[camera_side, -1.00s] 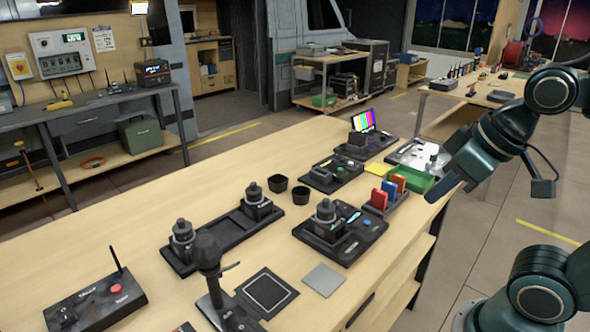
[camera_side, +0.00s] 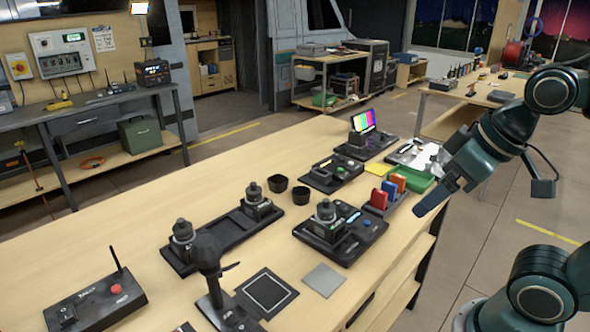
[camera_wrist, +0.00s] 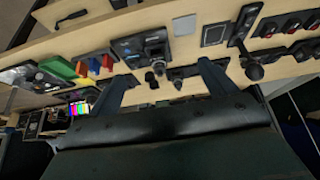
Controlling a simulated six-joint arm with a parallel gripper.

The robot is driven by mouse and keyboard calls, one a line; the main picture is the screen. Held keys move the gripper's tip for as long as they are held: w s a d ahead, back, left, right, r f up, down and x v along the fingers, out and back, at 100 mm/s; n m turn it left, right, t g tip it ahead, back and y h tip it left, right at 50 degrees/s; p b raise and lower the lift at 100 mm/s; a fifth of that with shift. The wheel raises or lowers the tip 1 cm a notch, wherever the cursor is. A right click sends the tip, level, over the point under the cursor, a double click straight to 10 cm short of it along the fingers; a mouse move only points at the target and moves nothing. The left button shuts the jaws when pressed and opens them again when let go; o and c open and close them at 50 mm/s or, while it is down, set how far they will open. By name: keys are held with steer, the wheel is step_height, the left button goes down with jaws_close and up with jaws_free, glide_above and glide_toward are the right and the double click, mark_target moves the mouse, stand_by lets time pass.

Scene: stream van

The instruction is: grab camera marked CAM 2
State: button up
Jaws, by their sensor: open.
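Three dark, squat cameras with round tops stand on the wooden bench in the side view. One camera (camera_side: 183,240) sits at the left end of a long black tray (camera_side: 222,246), and another camera (camera_side: 256,203) at its right end. A third camera (camera_side: 326,217) stands on a black control dock (camera_side: 360,246) to the right. I cannot read any CAM number. My gripper (camera_side: 424,209) is open and empty, above the bench's right edge, right of the dock. In the wrist view my gripper (camera_wrist: 162,86) shows two spread fingers with nothing held between them.
A rack with red, blue and orange cards (camera_side: 388,191) stands close left of my gripper. A green tray (camera_side: 418,177) lies behind it. Two black cups (camera_side: 290,188), a joystick (camera_side: 208,260) and a grey square pad (camera_side: 324,280) are on the bench.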

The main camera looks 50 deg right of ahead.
steer(key=shift+o, duration=0.5)
steer(key=shift+w, duration=0.1)
steer(key=n+g, duration=0.6)
steer(key=n, duration=1.2)
glide_above(330, 208)
step_height(330, 208, down, 6)
steer(key=shift+r, duration=0.2)
steer(key=shift+f, duration=4.3)
steer(key=shift+f, duration=0.1)
